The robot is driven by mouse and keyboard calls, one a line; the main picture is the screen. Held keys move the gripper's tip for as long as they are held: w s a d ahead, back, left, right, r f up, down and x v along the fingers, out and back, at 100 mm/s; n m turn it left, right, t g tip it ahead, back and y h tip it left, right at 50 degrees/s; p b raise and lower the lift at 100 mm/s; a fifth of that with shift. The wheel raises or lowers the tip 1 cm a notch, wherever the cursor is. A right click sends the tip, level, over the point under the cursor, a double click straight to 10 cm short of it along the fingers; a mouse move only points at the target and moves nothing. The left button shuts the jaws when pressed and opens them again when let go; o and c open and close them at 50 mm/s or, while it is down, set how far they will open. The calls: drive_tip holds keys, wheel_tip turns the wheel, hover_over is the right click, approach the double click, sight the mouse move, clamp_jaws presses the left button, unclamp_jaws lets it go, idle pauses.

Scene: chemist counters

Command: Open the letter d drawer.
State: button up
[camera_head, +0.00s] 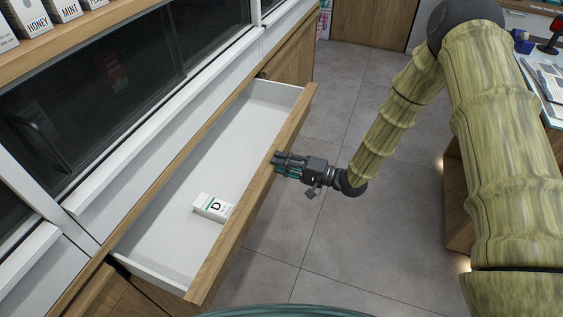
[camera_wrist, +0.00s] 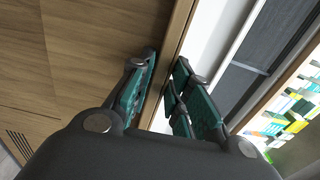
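The letter d drawer (camera_head: 175,226) is pulled well out of the counter on the left, with its white inside showing. A small white box with a green stripe and a letter D (camera_head: 212,208) lies in it. My gripper (camera_head: 281,164) is at the wooden drawer front (camera_head: 236,227), near the middle of its top edge. In the wrist view my gripper's teal fingers (camera_wrist: 165,75) are drawn in on either side of the drawer front's edge (camera_wrist: 178,35), and look shut on it. The exact finger contact is partly hidden.
Dark glass panels (camera_head: 110,85) stand behind the drawer, below a wooden shelf with boxes marked HONEY (camera_head: 37,25) and MINT (camera_head: 66,14). Grey tiled floor (camera_head: 345,235) is clear to the right of the drawer. A counter (camera_head: 545,75) stands at the far right.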

drive_tip(key=shift+d, duration=0.1)
drive_tip(key=v, duration=1.2)
drive_tip(key=shift+f, duration=0.1)
idle(0.4)
drive_tip(key=s+d+f+h, duration=0.1)
drive_tip(key=s+f+h, duration=0.45)
drive_tip(key=f, duration=0.35)
drive_tip(key=s+d+f+h, duration=0.1)
drive_tip(key=s+f+h, duration=0.45)
drive_tip(key=f, duration=0.35)
drive_tip(key=s+d+f+n+g+h, duration=0.1)
drive_tip(key=s+d+g+h, duration=0.1)
drive_tip(key=s, duration=0.6)
drive_tip(key=s+d+f+n+g+h, duration=0.1)
drive_tip(key=s+d+f+g, duration=0.1)
drive_tip(key=s, duration=0.6)
drive_tip(key=s+d+f+n+g+h, duration=0.2)
drive_tip(key=s+d, duration=0.1)
drive_tip(key=s, duration=0.5)
drive_tip(key=shift+s+d+g+h, duration=0.3)
drive_tip(key=shift+d+g, duration=0.1)
